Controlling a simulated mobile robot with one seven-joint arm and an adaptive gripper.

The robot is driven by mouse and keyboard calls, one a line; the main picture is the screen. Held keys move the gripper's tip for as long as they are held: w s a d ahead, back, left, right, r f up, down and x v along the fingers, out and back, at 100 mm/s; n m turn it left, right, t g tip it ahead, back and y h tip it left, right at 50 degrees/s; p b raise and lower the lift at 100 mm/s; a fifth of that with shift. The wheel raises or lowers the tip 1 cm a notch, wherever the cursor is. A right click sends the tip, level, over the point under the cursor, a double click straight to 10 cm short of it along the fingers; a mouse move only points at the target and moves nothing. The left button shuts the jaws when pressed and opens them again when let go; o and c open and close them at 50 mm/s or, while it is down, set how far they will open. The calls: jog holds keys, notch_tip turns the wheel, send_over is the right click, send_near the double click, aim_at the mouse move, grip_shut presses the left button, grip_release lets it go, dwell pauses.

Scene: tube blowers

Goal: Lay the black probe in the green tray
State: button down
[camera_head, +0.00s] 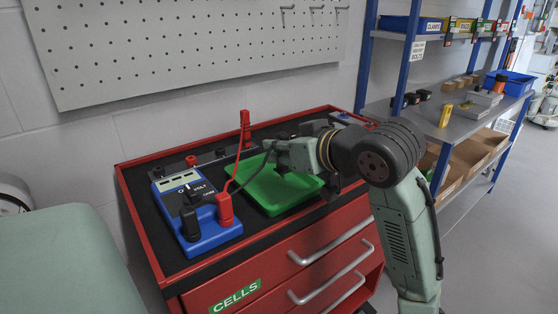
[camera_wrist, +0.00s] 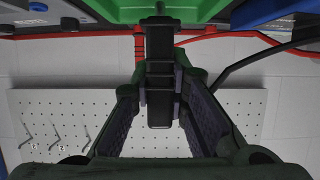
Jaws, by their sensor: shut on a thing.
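The green tray (camera_head: 268,196) lies on top of the red tool cart. It also shows along the top edge of the wrist view (camera_wrist: 205,10). My gripper (camera_head: 272,150) is above the back part of the tray. In the wrist view my gripper (camera_wrist: 160,98) is shut on the black probe (camera_wrist: 160,50), with a finger on each side of its ribbed body. In the head view the probe is mostly hidden by the gripper. A dark lead runs from the gripper down to the blue meter (camera_head: 212,232). Whether the probe touches the tray cannot be told.
A red probe (camera_head: 245,128) stands upright behind the tray, its red lead running to the red plug (camera_head: 224,208) on the meter. The red cart (camera_head: 190,290) has drawers below. A pegboard (camera_head: 180,50) hangs behind. A blue-framed shelf (camera_head: 405,70) stands at right.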

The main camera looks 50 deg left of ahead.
jog(key=shift+w+a, duration=0.15)
jog(key=shift+a, duration=0.25)
jog(key=shift+f, duration=1.8)
jog(key=shift+f, duration=0.15)
jog(key=c, duration=1.6)
grip_release()
jog(key=shift+o, duration=0.2)
